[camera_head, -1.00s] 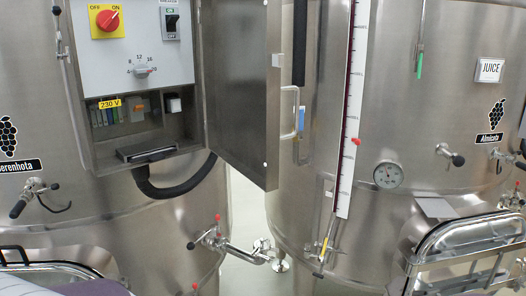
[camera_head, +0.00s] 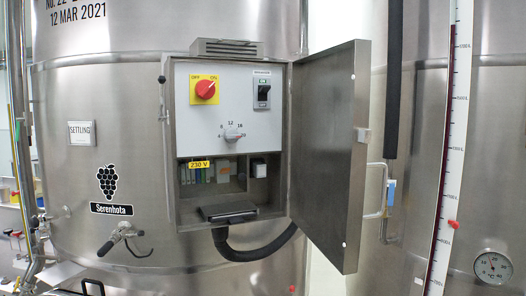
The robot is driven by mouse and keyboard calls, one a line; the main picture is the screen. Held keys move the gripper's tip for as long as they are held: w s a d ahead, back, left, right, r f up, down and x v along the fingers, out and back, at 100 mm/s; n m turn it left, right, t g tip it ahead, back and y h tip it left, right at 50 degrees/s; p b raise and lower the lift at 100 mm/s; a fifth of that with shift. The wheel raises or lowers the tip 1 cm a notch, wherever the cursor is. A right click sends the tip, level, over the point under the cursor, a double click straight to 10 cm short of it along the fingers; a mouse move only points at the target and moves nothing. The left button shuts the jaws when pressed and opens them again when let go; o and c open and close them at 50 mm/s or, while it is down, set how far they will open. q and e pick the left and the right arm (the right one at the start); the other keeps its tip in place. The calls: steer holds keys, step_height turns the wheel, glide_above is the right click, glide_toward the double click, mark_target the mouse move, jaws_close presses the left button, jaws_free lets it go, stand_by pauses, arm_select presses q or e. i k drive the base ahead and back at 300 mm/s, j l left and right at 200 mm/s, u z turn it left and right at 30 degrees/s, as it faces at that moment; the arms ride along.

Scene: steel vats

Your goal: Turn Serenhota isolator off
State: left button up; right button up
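The Serenhota vat, with its name plate (camera_head: 111,209) under a grape emblem, fills the left and middle of the head view. A grey control box (camera_head: 230,150) is mounted on it with its door (camera_head: 328,150) swung open to the right. The isolator (camera_head: 205,90) is a red rotary knob on a yellow plate marked OFF at left and ON at right. Its knob lies diagonally, its upper end toward ON. Neither of my grippers is in view.
The open door stands out at the right of the box. A black cable (camera_head: 250,252) loops below. Another vat with a thermometer (camera_head: 493,268) is at right.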

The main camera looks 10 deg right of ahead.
mark_target(205, 89)
steer(key=i+l+u, duration=0.15)
steer(key=l+u, duration=0.35)
steer(key=l, duration=0.6)
steer(key=l+u, duration=0.45)
steer(key=l, duration=0.65)
steer(key=k+j, duration=0.2)
